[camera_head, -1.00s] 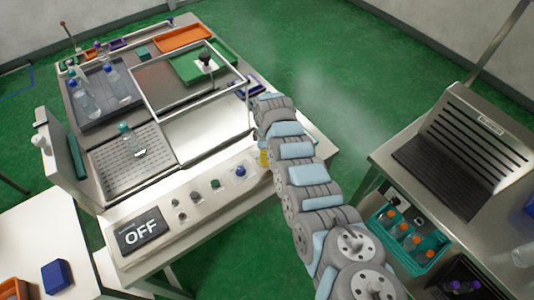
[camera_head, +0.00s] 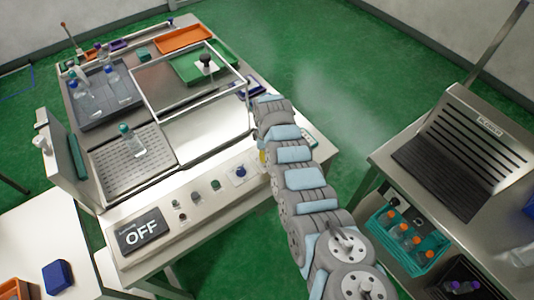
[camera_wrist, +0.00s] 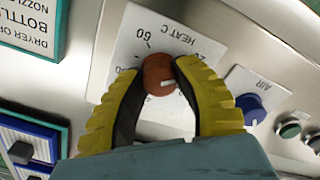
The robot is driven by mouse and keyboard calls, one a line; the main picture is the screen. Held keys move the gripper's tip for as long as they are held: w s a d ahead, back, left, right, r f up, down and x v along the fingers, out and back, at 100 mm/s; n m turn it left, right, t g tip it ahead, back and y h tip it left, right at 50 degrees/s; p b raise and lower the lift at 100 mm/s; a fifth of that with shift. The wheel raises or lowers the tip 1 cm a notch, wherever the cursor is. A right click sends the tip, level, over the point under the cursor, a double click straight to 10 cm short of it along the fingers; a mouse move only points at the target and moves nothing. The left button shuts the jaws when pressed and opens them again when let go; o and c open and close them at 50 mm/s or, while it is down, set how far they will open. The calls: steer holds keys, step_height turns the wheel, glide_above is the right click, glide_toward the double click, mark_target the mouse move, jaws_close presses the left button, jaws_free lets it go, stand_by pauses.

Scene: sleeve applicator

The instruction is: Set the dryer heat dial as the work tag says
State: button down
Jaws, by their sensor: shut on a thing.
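The heat dial (camera_wrist: 157,80) is a reddish-brown round knob with a white pointer mark, on a white plate (camera_wrist: 130,48) printed "HEAT C" with numbers around it. It appears upside down in the wrist view. A 60 shows at the plate's upper edge; other numbers are partly covered by my fingers. My gripper (camera_wrist: 159,68) has its two yellow fingers closed on either side of the dial. The pointer mark lies on the knob's lower right in this view. In the head view, my arm hides the dial. I cannot make out the work tag.
A dryer sign (camera_wrist: 28,25) is at upper left. In the head view, the display (camera_head: 141,232) reads OFF. A bottle (camera_head: 132,141) stands on the perforated plate.

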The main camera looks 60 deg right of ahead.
steer(key=m, duration=0.5)
steer(key=shift+p, duration=0.3)
steer(key=m, duration=0.5)
steer(key=shift+w+m, duration=0.1)
steer(key=shift+m, duration=0.2)
steer(key=m, duration=0.3)
steer(key=shift+a+f+m, duration=0.1)
steer(key=shift+m, duration=0.2)
steer(key=shift+m+b, duration=1.3)
steer(key=shift+m, duration=1)
steer(key=c, duration=0.7)
jaws_free()
